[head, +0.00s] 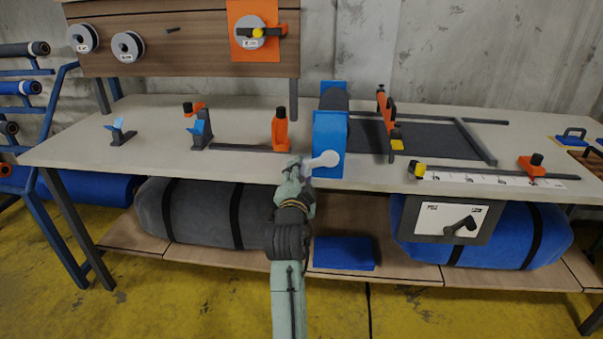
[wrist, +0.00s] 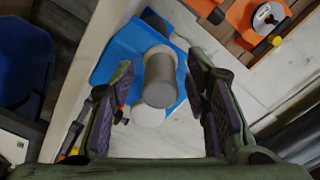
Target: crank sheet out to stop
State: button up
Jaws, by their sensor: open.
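The blue roller stand (head: 328,146) is on the workbench, with a dark roll (head: 334,99) on it. A dark sheet (head: 430,140) lies flat to its right. A pale crank (head: 325,159) is on the stand's near face, its outer end at my gripper (head: 303,166). In the wrist view the crank's grey handle (wrist: 160,78) points toward the camera between the spread fingers of my gripper (wrist: 160,75), with a gap on each side. The stand also shows there as a blue block (wrist: 118,52). My gripper is open and partly hides the crank's end in the head view.
A dark bar (head: 474,141) crosses the sheet's right end. An orange-and-black upright (head: 385,115) stands over the sheet. An orange clamp (head: 281,130) stands just left of the roller stand. A ruler strip (head: 490,178) runs along the front edge at right.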

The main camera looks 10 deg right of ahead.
jog(key=shift+c, duration=0.2)
grip_shut()
dwell(0.4)
dwell(0.3)
